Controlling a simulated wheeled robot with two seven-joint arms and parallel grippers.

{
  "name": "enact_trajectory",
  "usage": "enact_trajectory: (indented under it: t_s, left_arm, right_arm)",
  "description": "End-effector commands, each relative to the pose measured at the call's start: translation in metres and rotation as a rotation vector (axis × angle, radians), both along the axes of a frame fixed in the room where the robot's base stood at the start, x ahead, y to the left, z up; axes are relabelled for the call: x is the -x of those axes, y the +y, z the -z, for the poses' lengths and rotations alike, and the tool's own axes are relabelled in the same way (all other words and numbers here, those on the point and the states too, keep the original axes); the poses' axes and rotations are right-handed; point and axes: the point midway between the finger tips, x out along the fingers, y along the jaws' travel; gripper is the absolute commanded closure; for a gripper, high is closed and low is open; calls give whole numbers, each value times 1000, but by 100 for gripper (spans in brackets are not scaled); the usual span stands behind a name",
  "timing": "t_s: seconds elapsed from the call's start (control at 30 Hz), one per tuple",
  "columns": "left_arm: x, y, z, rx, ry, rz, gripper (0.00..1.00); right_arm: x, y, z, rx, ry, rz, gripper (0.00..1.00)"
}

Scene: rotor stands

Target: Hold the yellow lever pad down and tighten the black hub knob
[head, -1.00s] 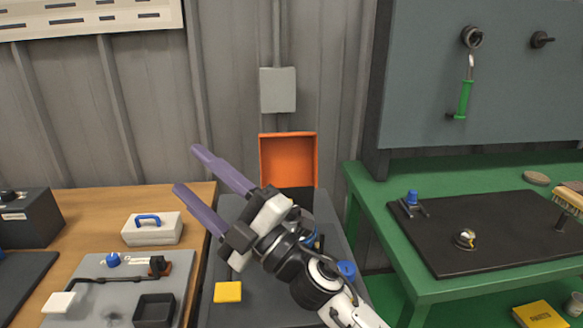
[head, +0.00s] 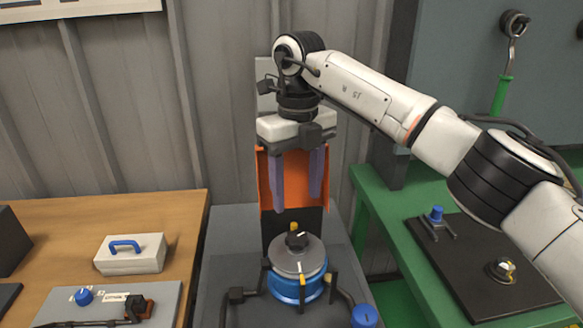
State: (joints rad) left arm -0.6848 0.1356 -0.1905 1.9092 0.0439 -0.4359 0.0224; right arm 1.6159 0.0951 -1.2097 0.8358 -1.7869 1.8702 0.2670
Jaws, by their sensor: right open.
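The black hub knob (head: 297,241), with a pale mark on it, sits on top of a grey disc (head: 285,262) over a blue ring. This rotor stands among several dark posts on the grey middle table. My right gripper (head: 297,203) is open and empty, with its two purple fingers pointing down. In the picture it shows above the knob, apart from it. A dark lever arm (head: 236,297) runs down from the stand's left side out of the frame. The yellow lever pad is outside the view now. My left gripper is not in view.
An orange bin (head: 264,180) stands behind the rotor, partly hidden by my fingers. A blue knob (head: 364,316) sits at the stand's lower right. A wooden bench with a white blue-handled box (head: 130,257) is left; a green bench (head: 398,226) is right.

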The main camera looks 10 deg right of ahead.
Motion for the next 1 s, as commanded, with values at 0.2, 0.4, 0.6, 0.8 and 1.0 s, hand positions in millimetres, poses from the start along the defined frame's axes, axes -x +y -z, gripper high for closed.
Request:
enact_trajectory:
  t_s: [0.2, 0.4, 0.6, 0.8, 1.0]
  left_arm:
    - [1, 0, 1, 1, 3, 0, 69]
    - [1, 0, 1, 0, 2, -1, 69]
    - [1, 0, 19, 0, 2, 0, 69]
    - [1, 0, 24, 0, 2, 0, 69]
    - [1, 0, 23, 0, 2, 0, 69]
  right_arm:
    - [0, -1, 3, 4, 0, 1, 47]
    - [1, 0, 19, 1, 0, 0, 47]
    - [1, 0, 43, 0, -1, 0, 47]
    - [1, 0, 49, 0, -1, 0, 47]
    - [1, 0, 48, 0, -1, 0, 47]
